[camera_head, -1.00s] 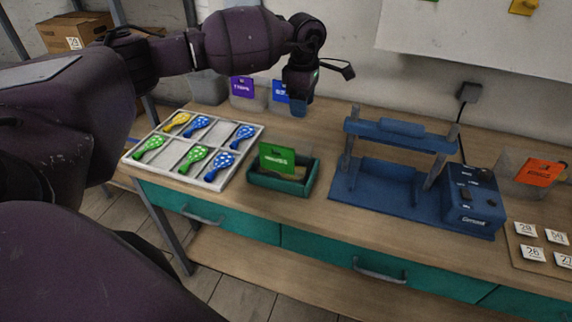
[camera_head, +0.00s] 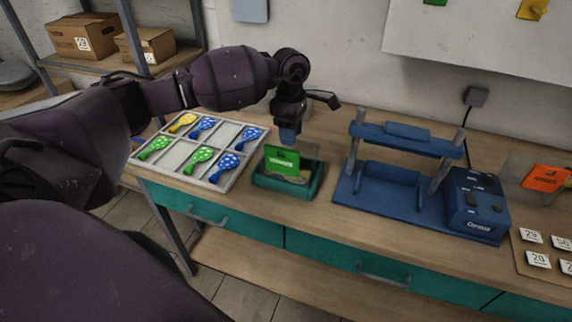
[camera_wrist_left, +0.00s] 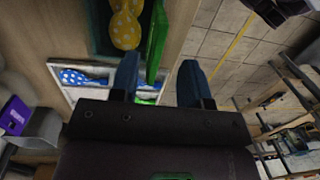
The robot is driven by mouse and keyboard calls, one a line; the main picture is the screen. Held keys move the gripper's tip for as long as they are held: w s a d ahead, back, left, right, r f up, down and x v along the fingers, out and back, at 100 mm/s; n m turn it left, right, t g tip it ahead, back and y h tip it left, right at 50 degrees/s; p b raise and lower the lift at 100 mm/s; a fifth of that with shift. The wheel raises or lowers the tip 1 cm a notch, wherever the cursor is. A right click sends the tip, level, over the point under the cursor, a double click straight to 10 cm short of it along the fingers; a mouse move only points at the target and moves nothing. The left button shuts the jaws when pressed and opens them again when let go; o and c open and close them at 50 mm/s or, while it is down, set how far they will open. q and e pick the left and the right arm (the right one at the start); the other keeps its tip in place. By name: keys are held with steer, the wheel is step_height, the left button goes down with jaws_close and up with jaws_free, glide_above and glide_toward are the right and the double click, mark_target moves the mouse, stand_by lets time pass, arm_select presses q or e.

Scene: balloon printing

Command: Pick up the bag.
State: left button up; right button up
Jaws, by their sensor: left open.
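The bag (camera_head: 282,164) has a green label and stands upright in a dark green tray (camera_head: 308,190) on the table. In the left wrist view its green label (camera_wrist_left: 157,42) is seen edge-on, and yellow balloons (camera_wrist_left: 124,26) with dots lie beside it. My left gripper (camera_head: 288,138) is open and points down, just above the bag and partly in front of its top edge. In the left wrist view the label's edge lines up between the two blue fingertips (camera_wrist_left: 158,82). Contact cannot be told. My right gripper is not in view.
A white sectioned tray (camera_head: 236,178) with green, blue and yellow balloons is left of the green tray. A blue press (camera_head: 375,200) with a control box (camera_head: 476,205) stands to the right. A holder with an orange card (camera_head: 546,178) and number tiles are farther right.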

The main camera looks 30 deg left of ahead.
mark_target(285, 149)
arm_select(q)
steer(key=r, duration=0.2)
steer(key=s+a, duration=0.1)
steer(key=shift+r+t, duration=0.4)
steer(key=shift+a+f+y, duration=0.1)
steer(key=shift+f+y, duration=0.1)
steer(key=shift+y, duration=0.2)
steer(key=shift+w+a+f+p, duration=0.1)
steer(key=shift+f+p, duration=0.85)
steer(key=shift+f, duration=4.3)
steer(key=shift+c, duration=0.3)
jaws_close()
